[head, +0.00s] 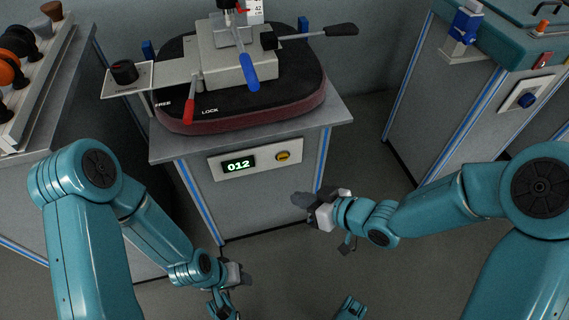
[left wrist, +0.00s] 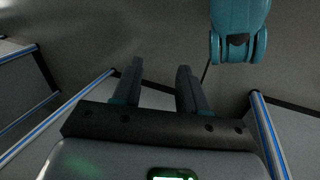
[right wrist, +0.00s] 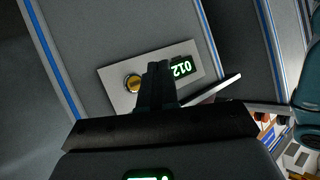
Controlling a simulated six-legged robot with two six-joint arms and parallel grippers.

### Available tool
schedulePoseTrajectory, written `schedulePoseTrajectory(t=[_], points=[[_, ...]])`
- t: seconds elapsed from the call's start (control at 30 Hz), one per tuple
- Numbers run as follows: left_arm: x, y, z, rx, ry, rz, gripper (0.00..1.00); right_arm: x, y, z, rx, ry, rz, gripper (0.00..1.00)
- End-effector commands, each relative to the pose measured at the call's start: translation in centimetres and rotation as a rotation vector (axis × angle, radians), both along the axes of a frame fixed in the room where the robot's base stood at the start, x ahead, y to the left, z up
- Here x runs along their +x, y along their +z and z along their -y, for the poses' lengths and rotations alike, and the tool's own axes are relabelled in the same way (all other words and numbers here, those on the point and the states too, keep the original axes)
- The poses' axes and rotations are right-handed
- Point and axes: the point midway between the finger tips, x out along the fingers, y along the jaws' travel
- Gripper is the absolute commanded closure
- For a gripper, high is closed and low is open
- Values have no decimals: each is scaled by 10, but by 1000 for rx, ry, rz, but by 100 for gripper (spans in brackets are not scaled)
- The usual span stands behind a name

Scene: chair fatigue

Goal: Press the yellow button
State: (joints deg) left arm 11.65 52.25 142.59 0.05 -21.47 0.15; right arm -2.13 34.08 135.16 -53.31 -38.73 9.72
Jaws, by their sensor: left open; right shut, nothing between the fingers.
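The yellow button (head: 283,156) sits on a pale panel (head: 215,172) on the front of the middle cabinet, right of a green display (head: 238,165) reading 012. In the right wrist view the button (right wrist: 133,84) shows beside the shut fingertips, which overlap the panel in the picture. My right gripper (head: 302,201) is shut and empty, below and slightly right of the button in the head view, apart from it. My left gripper (head: 240,278) is low in front of the cabinet; the left wrist view shows its fingers (left wrist: 160,85) open with nothing between them.
On the cabinet top is a dark red cushion (head: 240,117) under a grey mechanism with red, blue and black levers. A shelf with knobs (head: 40,80) is at the left. Another cabinet with a blue knob (head: 527,100) is at the right. Floor in front is clear.

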Motion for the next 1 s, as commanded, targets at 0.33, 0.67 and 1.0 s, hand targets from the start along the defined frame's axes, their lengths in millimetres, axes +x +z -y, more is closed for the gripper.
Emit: schedulePoseTrajectory(t=[0.33, 0.67, 1.0], points=[[0, 2, 0, 0, 0, -1, 57, 3, 1, 0, 0, -2, 0, 100], [-8, 14, 2, -5, -4, -25, 57, 41, 3, -12, 0, -3, 1, 100], [-12, 30, 5, -8, -16, -37, 57, 79, 3, -25, 0, -4, -1, 100]])
